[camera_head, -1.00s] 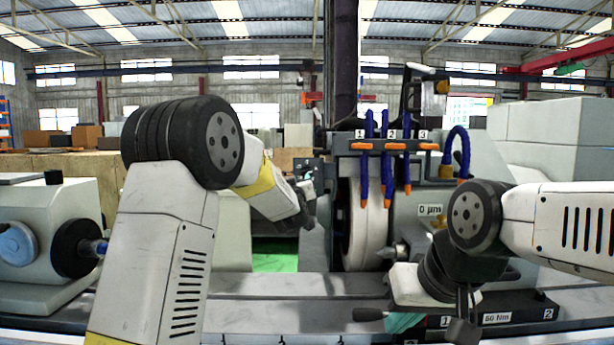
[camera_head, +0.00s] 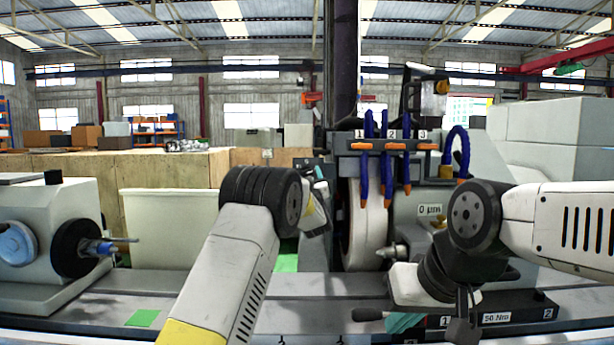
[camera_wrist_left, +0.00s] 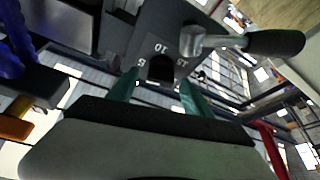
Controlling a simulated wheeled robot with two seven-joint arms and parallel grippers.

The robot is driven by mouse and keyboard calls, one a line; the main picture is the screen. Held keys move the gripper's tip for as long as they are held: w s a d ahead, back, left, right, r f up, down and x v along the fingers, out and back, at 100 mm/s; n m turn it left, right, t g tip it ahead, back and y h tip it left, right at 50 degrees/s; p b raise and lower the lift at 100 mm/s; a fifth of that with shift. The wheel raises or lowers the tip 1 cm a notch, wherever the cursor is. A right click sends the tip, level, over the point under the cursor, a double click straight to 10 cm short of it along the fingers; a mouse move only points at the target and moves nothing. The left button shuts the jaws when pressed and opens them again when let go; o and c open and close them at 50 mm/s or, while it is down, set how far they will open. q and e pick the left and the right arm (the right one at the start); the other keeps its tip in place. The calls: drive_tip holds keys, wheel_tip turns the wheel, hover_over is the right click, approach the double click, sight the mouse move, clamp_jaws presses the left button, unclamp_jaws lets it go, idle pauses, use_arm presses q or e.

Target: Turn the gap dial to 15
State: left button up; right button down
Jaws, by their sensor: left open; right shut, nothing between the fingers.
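In the left wrist view, a grey plate (camera_wrist_left: 158,30) carries the marks 5, 10 and 15, which appear inverted. They sit around a dark rounded shape (camera_wrist_left: 161,69), which looks like the gap dial; I cannot read its pointer. My left gripper (camera_wrist_left: 160,94) is open, its two teal fingers apart on either side of that shape; contact cannot be told. In the head view the left gripper (camera_head: 320,187) is mostly hidden behind my wrist, near the grinding wheel's housing. My right gripper (camera_head: 463,328) is shut and empty, low at the right by the front panel.
A lever with a black handle (camera_wrist_left: 275,42) and metal hub stands beside the marks. The pale grinding wheel (camera_head: 365,225), blue coolant hoses (camera_head: 387,170) and a "0 µm" display (camera_head: 430,210) are right of the left gripper. A workhead (camera_head: 40,235) stands left.

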use_arm(q)
drive_tip(key=shift+w+r, duration=0.1)
drive_tip(key=shift+w, duration=0.15)
clamp_jaws()
drive_tip(key=shift+m, duration=0.4)
